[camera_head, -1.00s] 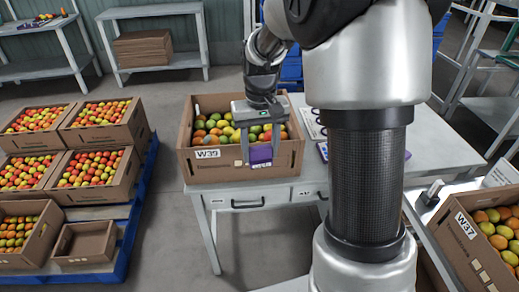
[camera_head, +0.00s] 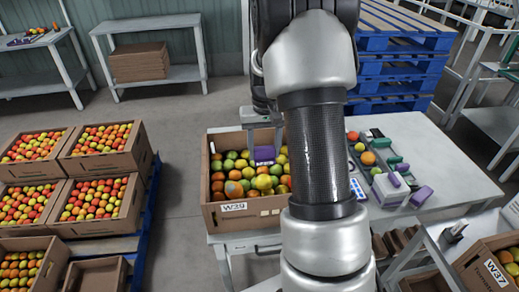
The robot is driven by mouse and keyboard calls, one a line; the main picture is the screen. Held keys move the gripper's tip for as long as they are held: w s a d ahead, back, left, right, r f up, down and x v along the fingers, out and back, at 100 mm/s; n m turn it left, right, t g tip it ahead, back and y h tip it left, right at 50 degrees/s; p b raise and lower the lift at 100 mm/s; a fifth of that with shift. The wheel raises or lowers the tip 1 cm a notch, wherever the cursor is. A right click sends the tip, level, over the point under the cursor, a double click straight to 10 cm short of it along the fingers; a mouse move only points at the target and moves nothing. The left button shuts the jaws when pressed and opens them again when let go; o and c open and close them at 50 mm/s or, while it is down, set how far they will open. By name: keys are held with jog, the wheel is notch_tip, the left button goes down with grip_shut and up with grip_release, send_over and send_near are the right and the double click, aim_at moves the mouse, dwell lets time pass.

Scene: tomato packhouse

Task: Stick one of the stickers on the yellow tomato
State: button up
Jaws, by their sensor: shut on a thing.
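My gripper (camera_head: 264,150) is above the back part of the W39 crate (camera_head: 234,219), partly hidden behind my arm. It is shut on a small purple block (camera_head: 264,154), held over the tomatoes; I cannot tell whether the block touches them. A small yellow tomato (camera_head: 359,147) lies on the table to the right of my arm, close to a red one and an orange one. More yellow tomatoes lie mixed in the crate. A white sheet (camera_head: 358,189), possibly the stickers, shows beside my arm on the table; its marks are too small to tell.
The table (camera_head: 430,150) also holds a grey device (camera_head: 388,190) with purple parts and green-handled items (camera_head: 392,161). The W37 crate (camera_head: 482,270) stands at the lower right. Full crates on a blue pallet (camera_head: 146,215) stand at left. Blue pallets (camera_head: 400,68) are stacked behind the table.

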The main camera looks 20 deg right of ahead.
jog(key=shift+s+f+b, duration=0.15)
jog(key=shift+f+b, duration=0.4)
jog(key=shift+f, duration=0.15)
jog(key=shift+f+b, duration=1.5)
jog(key=shift+f, duration=0.75)
jog(key=shift+f+b, duration=0.3)
jog(key=shift+f, duration=0.3)
jog(key=shift+r, duration=0.1)
jog(key=shift+r+p, duration=2.55)
jog(key=shift+r, duration=0.95)
